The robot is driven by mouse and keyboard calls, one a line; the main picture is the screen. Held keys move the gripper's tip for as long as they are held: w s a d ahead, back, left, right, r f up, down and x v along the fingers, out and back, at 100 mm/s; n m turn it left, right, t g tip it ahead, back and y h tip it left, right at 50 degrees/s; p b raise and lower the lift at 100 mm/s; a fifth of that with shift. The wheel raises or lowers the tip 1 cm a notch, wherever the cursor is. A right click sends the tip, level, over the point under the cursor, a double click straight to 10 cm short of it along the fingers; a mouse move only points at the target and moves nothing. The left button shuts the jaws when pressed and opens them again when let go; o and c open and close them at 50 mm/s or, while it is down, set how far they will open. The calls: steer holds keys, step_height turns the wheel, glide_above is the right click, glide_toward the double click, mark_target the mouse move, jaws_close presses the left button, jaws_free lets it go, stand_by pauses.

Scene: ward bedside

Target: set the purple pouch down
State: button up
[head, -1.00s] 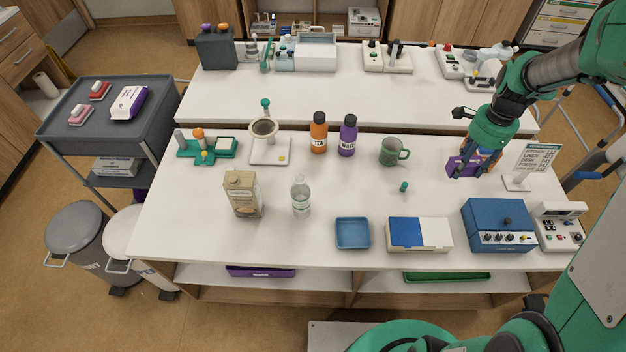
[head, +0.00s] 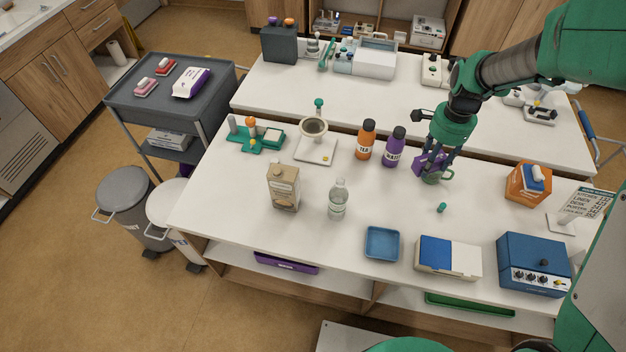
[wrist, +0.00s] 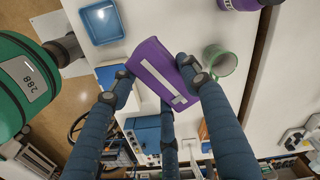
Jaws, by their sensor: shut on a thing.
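The purple pouch (head: 418,164) is held in my gripper (head: 432,163) above the white table, close to the green mug (head: 446,175). In the wrist view, the pouch (wrist: 157,66) with its pale label lies between the blue fingers of my gripper (wrist: 155,78), which are shut on it. The mug (wrist: 222,62) stands just right of the pouch there. In the head view my fingers partly cover the pouch and the mug. I cannot tell how high the pouch hangs or whether it touches the mug.
The purple bottle (head: 394,148) and orange bottle (head: 366,140) stand left of my gripper. An orange box (head: 527,187) stands to the right. A blue tray (head: 382,244), a blue-and-white box (head: 447,258) and a small green item (head: 441,208) are nearer.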

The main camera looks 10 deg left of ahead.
steer(key=s+a+n+p, duration=0.35)
steer(key=a+n, duration=0.25)
steer(key=a, duration=2)
steer(key=s+a+n+p, duration=0.1)
steer(key=s+a+n, duration=0.2)
steer(key=s+a, duration=0.6)
steer(key=s+a+n+p, duration=0.15)
steer(key=s+a, duration=0.45)
steer(key=a, duration=0.7)
steer(key=shift+n, duration=0.45)
steer(key=f, duration=1.2)
steer(key=f+b, duration=0.1)
steer(key=f, duration=0.5)
steer(key=shift+w+d+f, duration=0.2)
steer(key=shift+w+d, duration=0.05)
steer(key=shift+d, duration=0.05)
steer(key=shift+a, duration=0.1)
steer(key=w+a, duration=0.3)
steer(key=a, duration=0.1)
steer(key=w+a+f, duration=0.1)
steer(key=w+a, duration=0.6)
steer(key=a, duration=0.1)
steer(key=shift+w+f, duration=0.25)
steer(key=shift+f, duration=0.1)
steer(key=shift+f, duration=1.65)
